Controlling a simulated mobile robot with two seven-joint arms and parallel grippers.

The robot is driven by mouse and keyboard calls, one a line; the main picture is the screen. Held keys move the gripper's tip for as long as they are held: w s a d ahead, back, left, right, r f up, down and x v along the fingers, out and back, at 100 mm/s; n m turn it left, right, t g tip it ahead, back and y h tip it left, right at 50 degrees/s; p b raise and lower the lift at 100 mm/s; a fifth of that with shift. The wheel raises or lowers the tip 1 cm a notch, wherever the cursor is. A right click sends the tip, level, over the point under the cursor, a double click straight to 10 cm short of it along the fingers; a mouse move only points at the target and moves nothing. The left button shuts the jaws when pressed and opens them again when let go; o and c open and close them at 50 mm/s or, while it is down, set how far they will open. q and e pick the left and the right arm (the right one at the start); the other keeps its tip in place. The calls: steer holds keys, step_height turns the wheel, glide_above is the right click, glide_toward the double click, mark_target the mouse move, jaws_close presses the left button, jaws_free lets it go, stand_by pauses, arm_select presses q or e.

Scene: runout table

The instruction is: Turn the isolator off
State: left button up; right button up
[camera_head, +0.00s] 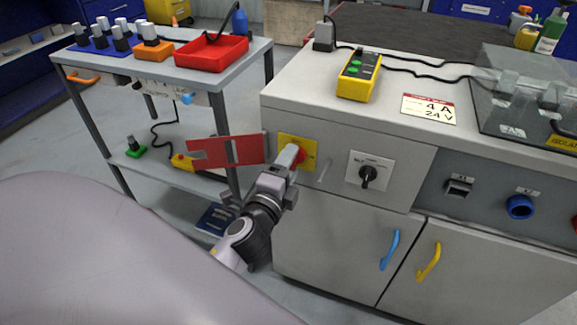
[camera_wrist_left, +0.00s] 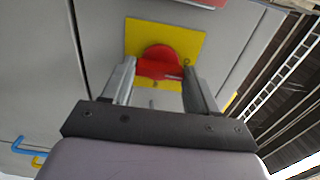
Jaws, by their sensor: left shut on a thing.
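The isolator is a red rotary knob (camera_head: 301,155) on a yellow plate (camera_head: 309,143) on the front of the grey cabinet. In the left wrist view the red knob (camera_wrist_left: 160,60) sits in front of the yellow plate (camera_wrist_left: 190,42). My left gripper (camera_head: 293,156) is at the knob, and its two fingers stand on either side of it in the left wrist view (camera_wrist_left: 160,70), shut on it. The fingers hide part of the knob, and I cannot read its position. My right gripper is not in view.
A red flap (camera_head: 227,151) stands out left of the yellow plate. A black selector switch (camera_head: 369,175) is to the right. Blue (camera_head: 390,250) and yellow (camera_head: 428,262) door handles are below. A grey trolley (camera_head: 228,78) with a red tray (camera_head: 211,53) stands at the left.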

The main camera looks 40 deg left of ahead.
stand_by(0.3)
arm_select(q)
steer(key=o, duration=1.1)
steer(key=shift+c, duration=0.2)
steer(key=shift+s, duration=0.15)
steer(key=b+v, duration=0.1)
steer(key=v, duration=0.6)
steer(key=s+d+f+n+g+h, duration=0.3)
steer(key=s+d+f+n+g, duration=0.15)
steer(key=f+n, duration=0.35)
steer(key=s+d+f+n+g+h, duration=0.35)
steer(key=s+d+f+n, duration=0.2)
steer(key=f, duration=0.45)
step_height(320, 180, up, 14)
steer(key=a+p, duration=0.2)
steer(key=p, duration=1.4)
steer(key=shift+s+r+t+p, duration=0.15)
steer(key=shift+s+t+p, duration=0.15)
steer(key=shift+t, duration=0.1)
